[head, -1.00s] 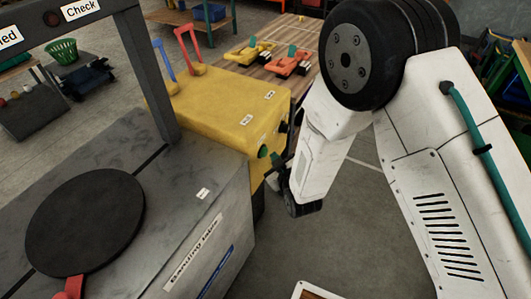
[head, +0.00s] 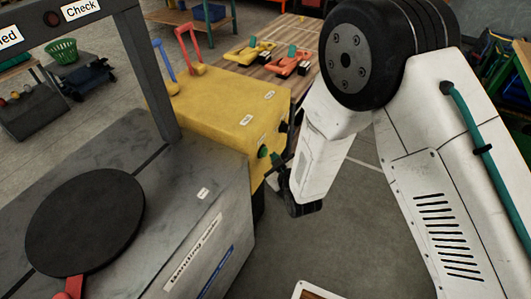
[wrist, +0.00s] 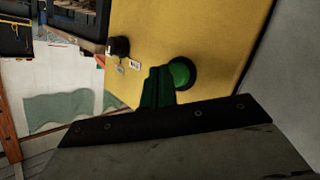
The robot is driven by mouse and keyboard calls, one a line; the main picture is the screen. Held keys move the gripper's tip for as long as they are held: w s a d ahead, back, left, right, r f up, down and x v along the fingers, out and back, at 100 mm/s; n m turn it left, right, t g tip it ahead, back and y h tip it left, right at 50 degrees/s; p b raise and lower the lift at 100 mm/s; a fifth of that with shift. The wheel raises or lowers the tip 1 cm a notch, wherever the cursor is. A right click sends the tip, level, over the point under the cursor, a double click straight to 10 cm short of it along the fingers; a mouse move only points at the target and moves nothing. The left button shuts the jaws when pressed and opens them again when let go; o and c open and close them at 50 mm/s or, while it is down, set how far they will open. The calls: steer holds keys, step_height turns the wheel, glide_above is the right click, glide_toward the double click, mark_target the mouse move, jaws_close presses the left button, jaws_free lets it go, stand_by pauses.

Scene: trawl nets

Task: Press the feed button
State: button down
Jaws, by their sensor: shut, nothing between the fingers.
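The yellow machine (head: 215,105) has a round green button (head: 263,151) low on its side face. In the wrist view the green button (wrist: 184,73) stands out from the yellow panel in a dark collar. My gripper (head: 275,159) is close in front of the button. In the wrist view my gripper (wrist: 158,86) shows dark green fingers, shut together with nothing between them. Their tips lie beside the button's left edge in that picture. I cannot tell whether they touch it. Which button is the feed button is not readable.
A black knob (wrist: 118,46) and small unreadable labels are on the same panel. A grey machine (head: 225,185) with a black disc (head: 85,220) adjoins the yellow one. A wooden table (head: 300,35) with orange and yellow items stands behind. Floor right of the machines is open.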

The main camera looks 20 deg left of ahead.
steer(key=shift+a, duration=0.15)
steer(key=shift+a, duration=0.3)
steer(key=shift+a, duration=0.5)
stand_by(1.1)
steer(key=shift+d, duration=0.95)
steer(key=shift+s+d, duration=0.2)
steer(key=shift+d, duration=2.3)
